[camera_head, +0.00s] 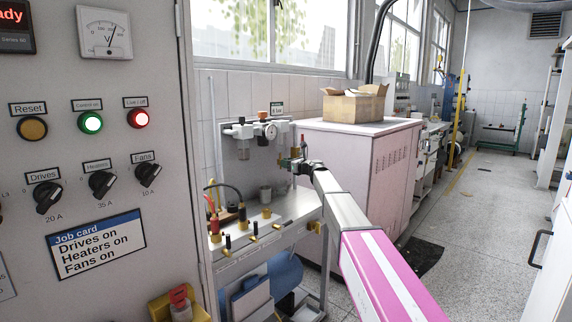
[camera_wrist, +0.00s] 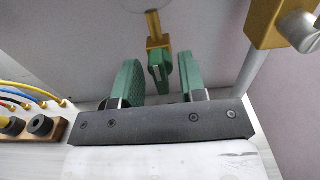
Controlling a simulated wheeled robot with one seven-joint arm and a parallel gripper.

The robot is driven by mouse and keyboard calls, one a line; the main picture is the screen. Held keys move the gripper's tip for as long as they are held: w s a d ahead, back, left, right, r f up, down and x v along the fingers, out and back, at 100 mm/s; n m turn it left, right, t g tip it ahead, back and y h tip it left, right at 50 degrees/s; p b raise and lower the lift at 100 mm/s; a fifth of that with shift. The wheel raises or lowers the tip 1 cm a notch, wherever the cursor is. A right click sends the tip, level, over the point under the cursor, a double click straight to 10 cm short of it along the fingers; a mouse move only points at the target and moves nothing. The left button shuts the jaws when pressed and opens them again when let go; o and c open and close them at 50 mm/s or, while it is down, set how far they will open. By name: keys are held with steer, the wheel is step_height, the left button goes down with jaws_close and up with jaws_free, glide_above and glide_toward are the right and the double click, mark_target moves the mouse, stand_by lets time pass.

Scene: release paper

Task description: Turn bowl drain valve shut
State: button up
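The drain valve (camera_wrist: 155,42) is a small brass body with a green lever (camera_wrist: 160,73), on a brass stem below a rounded, pale clear bowl (camera_wrist: 140,5) in the wrist view. The lever hangs down between the two green finger pads of my gripper (camera_wrist: 161,85). The fingers are apart, with a visible gap on each side of the lever. Whether the lever lies fully between the pads in depth is hard to tell. In the head view my gripper (camera_head: 301,165) is small, beside the wall panel with the air units (camera_head: 255,133); the valve is not clear there.
A second brass fitting (camera_wrist: 268,20) with a silver knob is close at upper right in the wrist view. A wooden block (camera_wrist: 30,135) with plugs and coloured hoses stands at left. A pink cabinet (camera_head: 345,155) stands right.

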steer(key=shift+w+a, duration=0.35)
steer(key=shift+a, duration=0.1)
steer(key=c, duration=0.7)
steer(key=shift+o, duration=0.3)
